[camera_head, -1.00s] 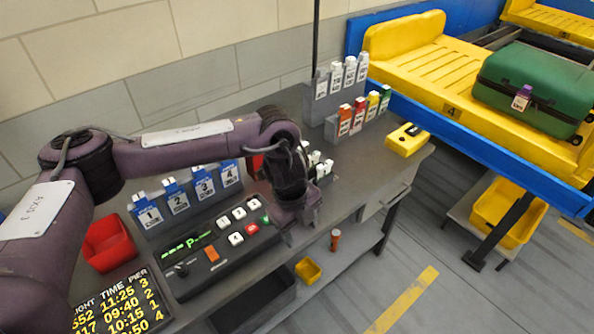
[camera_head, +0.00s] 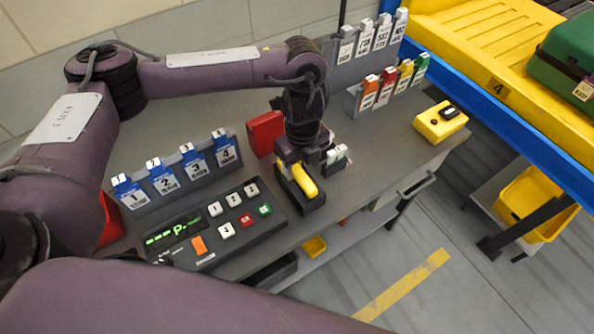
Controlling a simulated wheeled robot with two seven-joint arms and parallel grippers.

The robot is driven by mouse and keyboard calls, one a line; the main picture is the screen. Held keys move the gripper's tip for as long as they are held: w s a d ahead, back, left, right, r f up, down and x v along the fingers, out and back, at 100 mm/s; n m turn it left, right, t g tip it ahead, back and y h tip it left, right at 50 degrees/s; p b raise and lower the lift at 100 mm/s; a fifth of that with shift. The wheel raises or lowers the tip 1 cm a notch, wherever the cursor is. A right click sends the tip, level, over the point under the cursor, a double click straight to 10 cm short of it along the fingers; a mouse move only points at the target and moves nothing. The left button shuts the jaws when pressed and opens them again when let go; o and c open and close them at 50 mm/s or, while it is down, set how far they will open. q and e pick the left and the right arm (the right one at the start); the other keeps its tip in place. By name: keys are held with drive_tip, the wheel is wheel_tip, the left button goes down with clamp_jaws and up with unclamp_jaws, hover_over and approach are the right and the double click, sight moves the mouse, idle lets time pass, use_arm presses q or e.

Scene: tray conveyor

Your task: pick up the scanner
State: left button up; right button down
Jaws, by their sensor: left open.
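What looks like the scanner (camera_head: 304,182) is a small yellow body resting in a dark cradle (camera_head: 316,202) on the grey workbench. My left gripper (camera_head: 298,165) points down right over it, at the cradle's back end. It is open; its fingers are dark and partly hidden, so I cannot tell whether they touch the yellow body. My right gripper is not in view.
A button console (camera_head: 218,232) and a rack of blue numbered tags (camera_head: 178,182) stand left of the cradle. A yellow box (camera_head: 440,122) sits at the bench's right end, before the conveyor (camera_head: 500,118).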

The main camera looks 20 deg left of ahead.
sight(301, 175)
use_arm(q)
wheel_tip(301, 175, down, 3)
drive_tip(key=shift+r, duration=0.1)
drive_tip(key=shift+w+f+p, duration=0.1)
drive_tip(key=shift+f+p, duration=0.25)
drive_tip(key=shift+f, duration=0.55)
drive_tip(key=c, duration=1)
drive_tip(key=shift+c, duration=1.1)
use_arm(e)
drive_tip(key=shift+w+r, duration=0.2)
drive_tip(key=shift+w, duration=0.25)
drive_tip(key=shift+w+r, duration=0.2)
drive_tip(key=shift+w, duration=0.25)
